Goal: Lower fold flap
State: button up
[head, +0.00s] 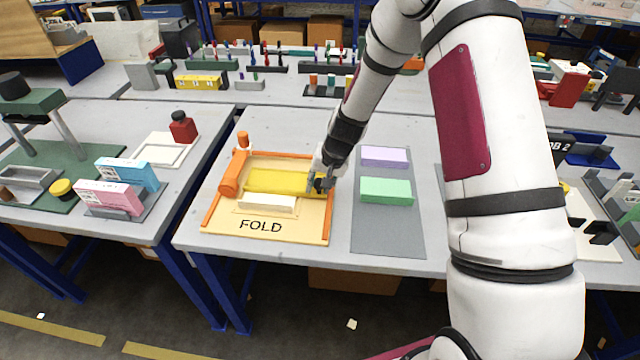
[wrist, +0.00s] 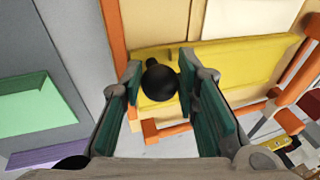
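The yellow fold flap (head: 280,181) spans the fold station, behind a white block (head: 267,202). Its tilt is hard to judge. The wrist view shows the flap (wrist: 222,62) with a round black knob (wrist: 159,82) at its near end. My gripper (head: 319,184) is at the flap's right end. In the wrist view, my gripper (wrist: 160,68) has its green-padded fingers apart, one on each side of the knob. The right finger looks very close to the knob; I cannot tell whether it touches. The fingers partly hide the knob in the head view.
Orange rails edge the FOLD board (head: 215,222), with an orange cylinder (head: 233,172) at its left. A grey mat (head: 388,235) to the right holds a green block (head: 386,190) and a lilac block (head: 385,156). Bare table lies in front.

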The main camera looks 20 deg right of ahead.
jog(key=o, duration=0.4)
jog(key=shift+s+a+f, duration=0.1)
jog(key=shift+s+f, duration=0.35)
jog(key=shift+o, duration=0.2)
jog(key=shift+w+r, duration=0.15)
jog(key=shift+r, duration=0.1)
jog(key=shift+r, duration=0.3)
jog(key=v, duration=1.1)
jog(key=shift+d, duration=0.2)
jog(key=shift+r, duration=0.1)
